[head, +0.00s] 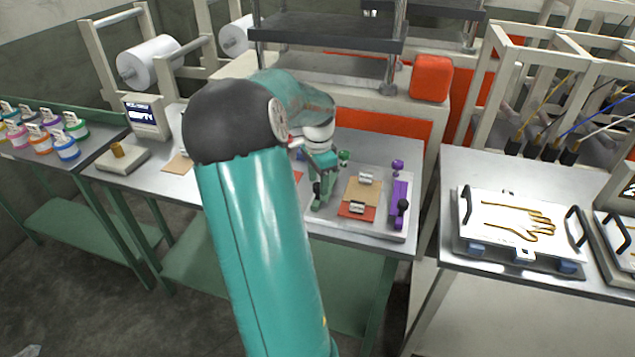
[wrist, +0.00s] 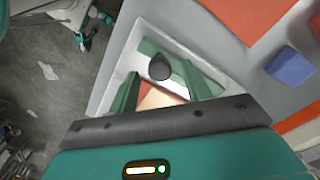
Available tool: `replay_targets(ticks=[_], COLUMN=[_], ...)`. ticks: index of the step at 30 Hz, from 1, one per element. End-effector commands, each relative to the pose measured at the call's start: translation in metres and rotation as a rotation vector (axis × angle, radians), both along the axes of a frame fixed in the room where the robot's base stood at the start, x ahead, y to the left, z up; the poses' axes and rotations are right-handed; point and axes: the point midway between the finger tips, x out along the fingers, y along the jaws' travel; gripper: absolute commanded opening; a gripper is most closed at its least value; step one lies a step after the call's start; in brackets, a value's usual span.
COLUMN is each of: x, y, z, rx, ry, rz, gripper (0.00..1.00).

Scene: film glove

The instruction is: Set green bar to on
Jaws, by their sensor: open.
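The green bar (wrist: 149,47) lies in a white tray in the wrist view. A dark round knob (wrist: 160,67) stands on it. My gripper (wrist: 160,72) is open, its two green fingers apart on either side of the knob; I cannot tell whether they touch it. In the head view my gripper (head: 321,190) is over the left side of the tray (head: 386,226) and hides most of the green bar there. A small green piece (head: 344,157) shows just behind it.
A purple bar (head: 399,195) with a dark knob is on the tray's right side. A tan board (head: 360,192) over a red piece lies between. A blue block (wrist: 291,66) is near the tray. A glove-print plate (head: 520,225) is on the right table.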

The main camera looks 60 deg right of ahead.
Motion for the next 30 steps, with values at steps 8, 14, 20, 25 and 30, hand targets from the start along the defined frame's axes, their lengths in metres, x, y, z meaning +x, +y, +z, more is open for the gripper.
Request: replay_targets(ticks=[8,14,20,25,30], x=[0.002,0.002,0.002,-0.001,-0.025], y=[0.001,0.001,0.001,0.0,-0.004], z=[-0.012,-0.011,-0.011,-0.011,-0.011], rx=[0.0,0.0,0.0,0.0,0.0], ry=[0.0,0.0,0.0,0.0,0.0], rz=[0.001,0.001,0.001,-0.001,-0.004], gripper=[0.49,0.37,0.0,0.0,0.0])
